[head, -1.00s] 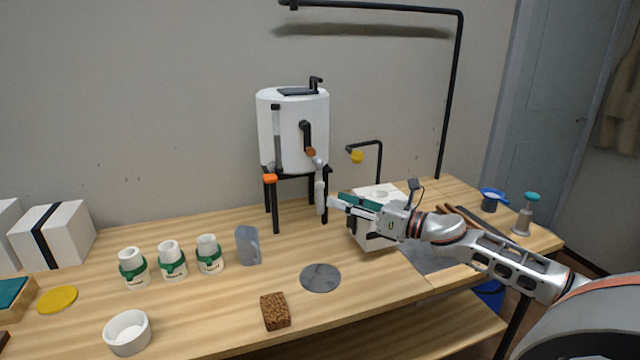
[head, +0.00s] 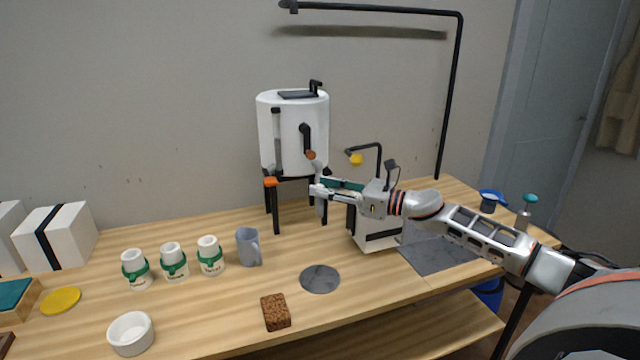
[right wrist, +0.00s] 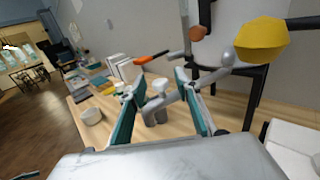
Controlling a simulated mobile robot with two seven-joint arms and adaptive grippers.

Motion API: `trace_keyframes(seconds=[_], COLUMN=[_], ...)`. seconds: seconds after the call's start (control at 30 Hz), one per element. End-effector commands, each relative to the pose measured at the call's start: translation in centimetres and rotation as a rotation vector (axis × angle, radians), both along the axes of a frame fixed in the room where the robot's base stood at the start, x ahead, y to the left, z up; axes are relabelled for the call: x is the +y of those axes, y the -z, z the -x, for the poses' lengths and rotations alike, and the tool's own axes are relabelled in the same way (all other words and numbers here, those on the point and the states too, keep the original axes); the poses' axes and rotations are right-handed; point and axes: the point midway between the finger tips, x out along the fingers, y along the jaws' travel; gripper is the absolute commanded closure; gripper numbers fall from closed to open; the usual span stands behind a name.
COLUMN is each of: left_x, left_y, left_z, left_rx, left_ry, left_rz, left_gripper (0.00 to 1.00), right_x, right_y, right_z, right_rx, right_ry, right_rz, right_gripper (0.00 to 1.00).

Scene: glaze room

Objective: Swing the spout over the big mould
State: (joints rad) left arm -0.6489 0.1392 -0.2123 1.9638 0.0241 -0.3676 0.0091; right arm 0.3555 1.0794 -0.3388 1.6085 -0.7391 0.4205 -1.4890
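The white tank (head: 292,135) stands on a black stand at the back of the bench. Its grey spout (head: 319,207) shows below the tank's front right side, partly hidden by my right gripper. The big mould, which I take to be the white block (head: 380,241), stands right of the stand, partly behind my right arm. My right gripper (head: 318,186) is open at the spout, fingers pointing left.
A grey mug (head: 247,247), small white moulds with green bands (head: 173,262), a round grey disc (head: 320,279) and a brown sponge (head: 275,312) lie left and in front. A yellow piece (head: 356,159) hangs on a black post above the big mould.

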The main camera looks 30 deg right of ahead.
Motion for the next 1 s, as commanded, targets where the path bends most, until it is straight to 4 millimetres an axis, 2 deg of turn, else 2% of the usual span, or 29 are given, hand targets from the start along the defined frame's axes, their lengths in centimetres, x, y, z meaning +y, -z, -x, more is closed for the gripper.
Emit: trace_keyframes(seconds=[0.2,0.53,0.57,0.67,0.7,1.0], left_x=[0.01,0.01,0.02,0.03,0.03,0.03], left_y=[-0.58,-0.47,-0.45,-0.39,-0.38,0.1], left_z=[-0.05,-0.01,0.01,0.03,0.04,0.08], left_rx=[-0.001,0.001,0.001,0.002,0.002,0.003], left_ry=[0.001,0.0,0.0,0.0,0.0,0.001], left_rz=[0.0,-0.001,-0.001,-0.001,-0.001,-0.001], left_gripper=[0.41,0.41,0.41,0.41,0.41,0.41], right_x=[0.75,0.91,0.91,0.91,0.91,0.77], right_y=[-0.11,0.05,0.05,0.04,0.03,0.14], right_z=[-1.23,-1.41,-1.41,-1.4,-1.4,-1.35], right_rx=[-0.001,0.0,0.001,0.0,0.0,0.0], right_ry=[0.0,0.0,0.0,0.0,0.0,-0.007], right_rz=[0.0,0.001,0.001,0.001,0.001,0.001], right_gripper=[0.67,0.67,0.7,0.96,1.0,1.0])
